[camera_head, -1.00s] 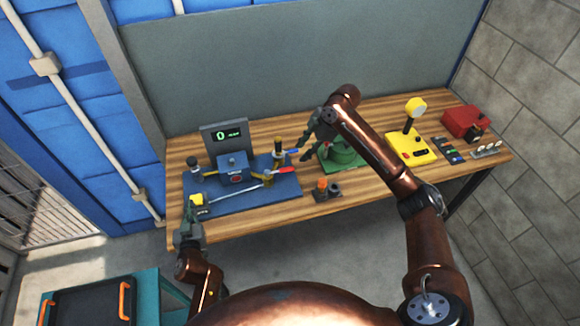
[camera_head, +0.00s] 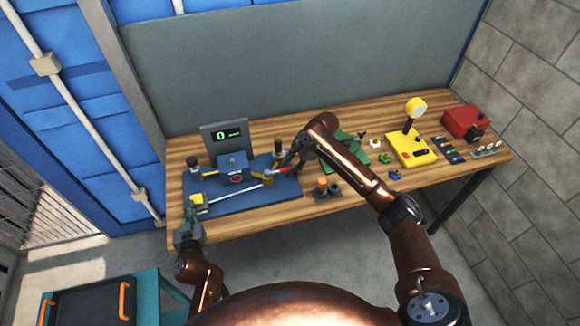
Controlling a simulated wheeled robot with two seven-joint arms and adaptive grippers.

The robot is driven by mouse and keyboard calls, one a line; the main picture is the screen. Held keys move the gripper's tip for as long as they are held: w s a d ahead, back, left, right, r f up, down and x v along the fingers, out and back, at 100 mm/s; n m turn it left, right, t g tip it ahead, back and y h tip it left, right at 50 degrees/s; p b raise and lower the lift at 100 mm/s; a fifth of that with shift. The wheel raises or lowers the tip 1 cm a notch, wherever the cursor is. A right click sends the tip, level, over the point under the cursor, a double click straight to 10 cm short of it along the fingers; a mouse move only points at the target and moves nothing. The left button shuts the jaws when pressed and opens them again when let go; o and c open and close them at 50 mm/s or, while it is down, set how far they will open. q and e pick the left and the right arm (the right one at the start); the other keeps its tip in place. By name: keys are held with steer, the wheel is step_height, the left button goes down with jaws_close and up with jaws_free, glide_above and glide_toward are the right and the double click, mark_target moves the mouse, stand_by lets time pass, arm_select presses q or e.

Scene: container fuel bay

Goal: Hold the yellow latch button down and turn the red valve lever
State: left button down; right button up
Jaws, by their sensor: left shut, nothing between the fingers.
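The yellow latch button (camera_head: 197,199) is at the front left corner of the blue rig board (camera_head: 230,204). My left gripper (camera_head: 191,212) is shut and empty, with its tip against or just in front of the button; I cannot tell if it is pressed down. The red valve lever (camera_head: 283,169) is at the right side of the board, by a brass valve, and is partly hidden. My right gripper (camera_head: 287,158) is right at the lever. Its fingers overlap the lever in the head view, so I cannot tell whether they grip it.
A display (camera_head: 227,135) stands behind a blue box (camera_head: 235,168) on the board. A green tray (camera_head: 345,149), small coloured parts, a yellow control box (camera_head: 411,146) and a red case (camera_head: 465,122) are to the right. An orange-topped part (camera_head: 321,186) stands near the front edge.

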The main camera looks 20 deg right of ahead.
steer(key=shift+f, duration=0.1)
steer(key=shift+c, duration=0.5)
jaws_close()
